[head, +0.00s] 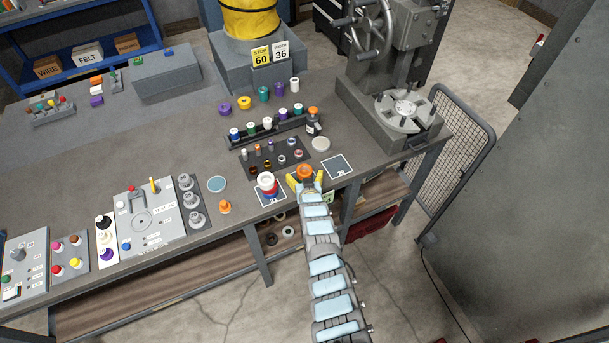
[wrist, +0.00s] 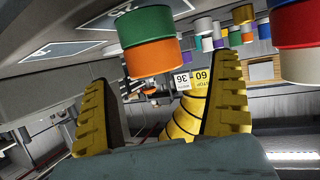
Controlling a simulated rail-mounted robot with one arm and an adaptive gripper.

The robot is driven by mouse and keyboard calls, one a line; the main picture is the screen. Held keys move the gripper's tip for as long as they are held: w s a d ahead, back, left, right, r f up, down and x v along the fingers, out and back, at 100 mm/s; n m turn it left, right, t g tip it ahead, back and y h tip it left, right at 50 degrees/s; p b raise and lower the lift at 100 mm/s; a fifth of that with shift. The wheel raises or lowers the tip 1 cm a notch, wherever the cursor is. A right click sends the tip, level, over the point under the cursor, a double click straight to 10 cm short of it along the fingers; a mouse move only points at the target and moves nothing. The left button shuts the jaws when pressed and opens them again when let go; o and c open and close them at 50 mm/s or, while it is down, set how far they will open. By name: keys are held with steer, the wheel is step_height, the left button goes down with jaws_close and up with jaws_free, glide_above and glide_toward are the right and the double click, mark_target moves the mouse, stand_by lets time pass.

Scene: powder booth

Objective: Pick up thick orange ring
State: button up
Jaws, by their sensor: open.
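A thick orange ring (head: 305,171) is at the front edge of the bench in the head view. In the wrist view, which looks upside down, the orange ring (wrist: 153,58) sits on top of a green round piece (wrist: 146,24). My gripper (head: 305,180) has its yellow fingers apart, one to each side of the ring. In the wrist view the gripper (wrist: 160,85) is open and empty, with the ring in the gap ahead. I cannot tell whether a finger touches it.
A stack with a white top over red (head: 267,183) stands close to the left on a square mat; it shows in the wrist view (wrist: 300,65). Another square mat (head: 338,167) to the right is empty. Behind lies a dark tray (head: 262,167) of small parts.

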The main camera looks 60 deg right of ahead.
mark_target(304, 167)
steer(key=b, duration=0.1)
steer(key=d+f+b, duration=0.1)
steer(key=shift+w+d+b, duration=0.25)
steer(key=shift+d+b, duration=0.05)
steer(key=shift+b+x, duration=0.8)
steer(key=shift+b, duration=0.4)
steer(key=shift+w+d+b, duration=0.2)
steer(key=shift+d+b, duration=0.1)
steer(key=shift+b, duration=0.05)
steer(key=c, duration=1.4)
steer(key=shift+o, duration=0.2)
